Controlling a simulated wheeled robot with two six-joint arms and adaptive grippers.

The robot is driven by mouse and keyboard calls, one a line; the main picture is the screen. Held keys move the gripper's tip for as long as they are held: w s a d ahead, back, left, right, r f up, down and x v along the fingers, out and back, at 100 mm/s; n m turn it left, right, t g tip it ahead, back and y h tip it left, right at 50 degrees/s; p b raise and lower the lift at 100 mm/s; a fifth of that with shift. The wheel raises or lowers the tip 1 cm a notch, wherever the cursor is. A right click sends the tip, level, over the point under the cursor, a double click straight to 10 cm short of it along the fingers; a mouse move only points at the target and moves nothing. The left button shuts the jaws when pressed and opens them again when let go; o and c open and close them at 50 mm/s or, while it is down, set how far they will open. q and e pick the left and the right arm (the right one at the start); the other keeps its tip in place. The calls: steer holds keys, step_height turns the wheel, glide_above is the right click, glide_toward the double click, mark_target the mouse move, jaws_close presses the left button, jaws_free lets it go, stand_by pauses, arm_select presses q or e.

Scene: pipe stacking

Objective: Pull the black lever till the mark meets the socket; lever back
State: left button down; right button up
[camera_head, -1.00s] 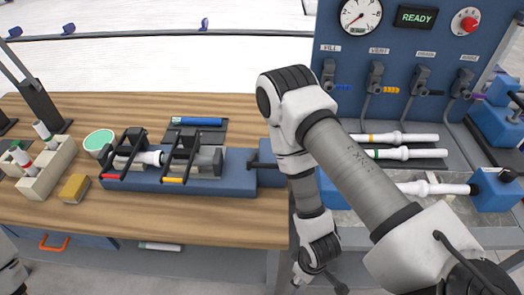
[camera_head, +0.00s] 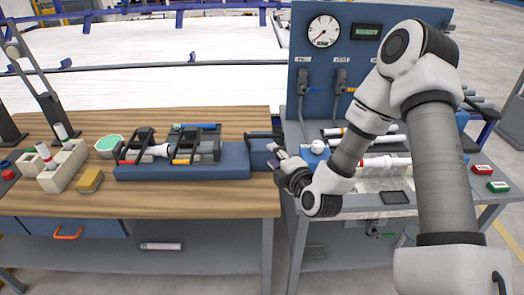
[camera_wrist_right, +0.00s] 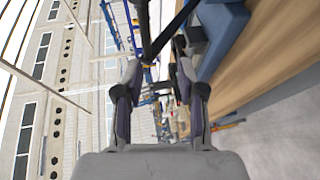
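The black lever (camera_head: 264,135) stands at the right end of the blue bench fixture (camera_head: 210,172), by the table's right edge. It also shows in the right wrist view as a black bar (camera_wrist_right: 150,45) ahead of and between my fingertips. My right gripper (camera_head: 277,160) is beside the lever. Its two fingers are apart in the right wrist view (camera_wrist_right: 157,75); I cannot tell whether they touch the lever. A white pipe piece (camera_head: 157,150) lies in the fixture between two black clamps with red and yellow handle tips. The mark and socket are too small to make out. My left gripper is out of view.
A cream block rack (camera_head: 62,168) with upright pipes, a yellow sponge (camera_head: 89,180) and a green-topped round tub (camera_head: 109,145) stand at the left. A blue gauge panel (camera_head: 320,75) rises behind the right bench. Bare wood lies in front of the fixture.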

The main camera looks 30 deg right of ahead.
mark_target(264, 137)
steer(key=w, duration=0.3)
steer(key=w+d+p, duration=0.1)
steer(key=w, duration=0.2)
steer(key=w+d, duration=0.1)
steer(key=w, duration=0.2)
steer(key=shift+w+d+r, duration=0.1)
steer(key=shift+d+r, duration=0.1)
steer(key=shift+d, duration=0.05)
steer(key=shift+w+d+f, duration=0.1)
steer(key=shift+w+f, duration=0.05)
steer(key=shift+c, duration=0.3)
jaws_close()
steer(key=shift+r, duration=0.2)
